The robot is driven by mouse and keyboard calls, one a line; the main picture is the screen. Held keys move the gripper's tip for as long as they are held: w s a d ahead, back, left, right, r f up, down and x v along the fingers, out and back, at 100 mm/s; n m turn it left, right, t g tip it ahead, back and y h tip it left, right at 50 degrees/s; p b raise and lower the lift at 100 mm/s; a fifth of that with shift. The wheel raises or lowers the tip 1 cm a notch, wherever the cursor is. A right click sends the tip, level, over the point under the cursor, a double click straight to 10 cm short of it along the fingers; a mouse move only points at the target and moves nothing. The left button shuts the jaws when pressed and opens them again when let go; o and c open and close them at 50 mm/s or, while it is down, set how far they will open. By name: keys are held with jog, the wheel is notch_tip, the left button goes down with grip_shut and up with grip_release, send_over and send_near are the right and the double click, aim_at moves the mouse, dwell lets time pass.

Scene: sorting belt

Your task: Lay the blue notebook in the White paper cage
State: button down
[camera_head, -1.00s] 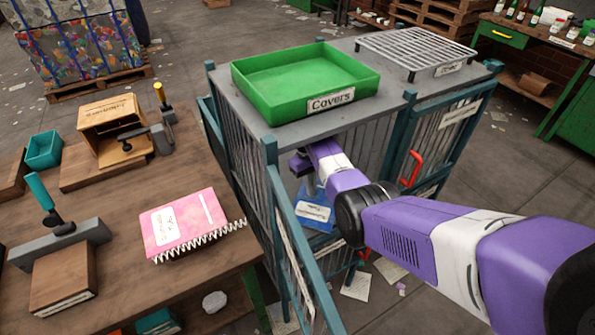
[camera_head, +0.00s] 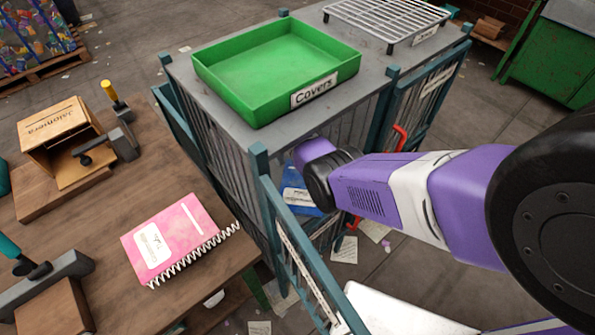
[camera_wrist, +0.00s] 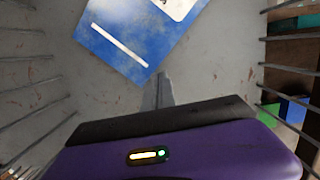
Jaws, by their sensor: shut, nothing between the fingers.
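The blue notebook shows in the wrist view (camera_wrist: 125,45), with a white strip and a white label on its cover. It lies on the grey floor inside the barred cage. In the head view part of the blue notebook (camera_head: 297,196) shows through the cage's open front, below my arm. The cage (camera_head: 262,165) has teal posts and an open door; I cannot read its name. My gripper (camera_wrist: 158,86) is shut and empty inside the cage, with its fingertips close to the notebook's edge in the picture. In the head view the cage and my arm hide the gripper.
A green Covers tray (camera_head: 235,105) and a wire rack (camera_head: 385,18) stand on the cage top. A pink spiral notebook (camera_head: 178,236) lies on the wooden table (camera_head: 125,205) at left. The open cage door (camera_head: 300,262) stands near my arm, and papers litter the floor.

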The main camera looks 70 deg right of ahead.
aim_at(299, 183)
jog(key=s+a+p, duration=0.1)
jog(key=s+p, duration=0.1)
jog(key=s+a+p, duration=0.1)
jog(key=s+p, duration=0.1)
jog(key=s, duration=0.1)
jog(key=s+a+p, duration=0.1)
jog(key=s+p, duration=0.2)
jog(key=shift+s+a+r, duration=0.2)
jog(key=shift+a, duration=0.1)
jog(key=shift+f+b, duration=0.6)
jog(key=shift+b, duration=0.15)
jog(key=shift+f, duration=0.45)
